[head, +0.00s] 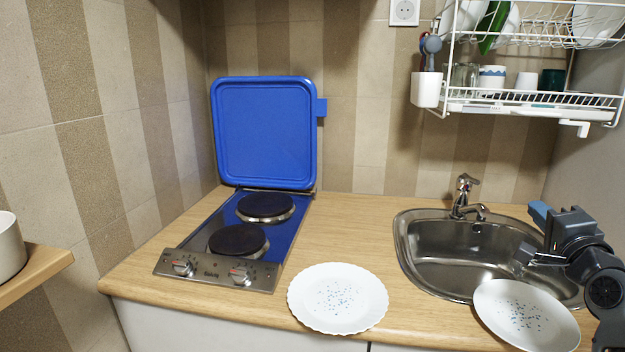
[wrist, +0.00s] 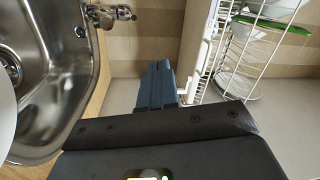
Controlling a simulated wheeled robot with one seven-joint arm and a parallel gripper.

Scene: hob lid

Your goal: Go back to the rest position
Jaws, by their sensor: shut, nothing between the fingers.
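My gripper (head: 528,256) is at the right of the head view, above the right part of the sink (head: 432,262). Its fingers are shut with nothing between them. In the wrist view the dark gripper body fills the bottom, and its blue-grey fingers (wrist: 157,88) show in the middle. The hob (head: 215,267) stands on the left of the worktop, with two dark plates and two knobs. Its blue lid (head: 265,133) stands upright against the wall, apart from my gripper.
A patterned white plate (head: 337,298) lies on the worktop (head: 350,225) in front. Another plate (head: 526,316) lies at the sink's front edge, close below my arm. A dish rack (head: 530,104) hangs above the sink. The tap (head: 464,197) rises behind the basin.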

